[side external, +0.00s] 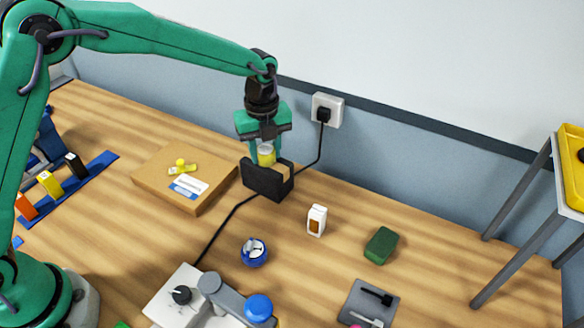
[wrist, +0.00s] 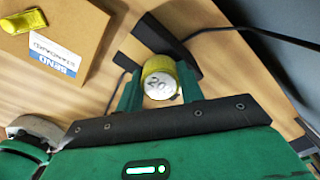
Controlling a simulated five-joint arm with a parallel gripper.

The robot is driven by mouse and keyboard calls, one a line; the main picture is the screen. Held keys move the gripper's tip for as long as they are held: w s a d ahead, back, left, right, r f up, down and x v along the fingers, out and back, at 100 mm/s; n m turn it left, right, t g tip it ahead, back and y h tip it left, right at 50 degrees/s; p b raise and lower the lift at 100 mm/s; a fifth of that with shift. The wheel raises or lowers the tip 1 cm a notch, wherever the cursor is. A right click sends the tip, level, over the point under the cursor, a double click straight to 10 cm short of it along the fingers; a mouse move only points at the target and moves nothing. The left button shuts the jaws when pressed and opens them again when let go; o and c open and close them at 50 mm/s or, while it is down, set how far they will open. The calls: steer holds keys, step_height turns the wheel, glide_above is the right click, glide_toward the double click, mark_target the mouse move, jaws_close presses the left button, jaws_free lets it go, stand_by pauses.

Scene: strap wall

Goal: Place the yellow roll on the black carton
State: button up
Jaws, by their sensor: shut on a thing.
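The yellow roll (side external: 266,160) is upright between the fingers of my gripper (side external: 266,149), which is shut on it. In the wrist view its pale round end (wrist: 160,86) faces the camera, with yellow around it, and a green finger is on each side. The black carton (side external: 263,183) stands on the table directly under the roll, with a tan strip between its dark parts. In the wrist view the carton (wrist: 154,34) shows behind the roll, partly hidden. The roll's lower end is at the carton's top; I cannot tell whether they touch.
A brown cardboard box (side external: 160,181) with a label and a yellow item lies left of the carton. A black cable (side external: 317,150) runs from the wall socket (side external: 327,109) behind the carton. A white box (side external: 316,220), blue round item (side external: 254,252) and green block (side external: 381,245) stand nearer.

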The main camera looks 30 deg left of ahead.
mark_target(265, 149)
steer(key=o, duration=1)
steer(key=shift+f, duration=0.1)
step_height(265, 149, up, 12)
steer(key=shift+r, duration=0.2)
stand_by(0.4)
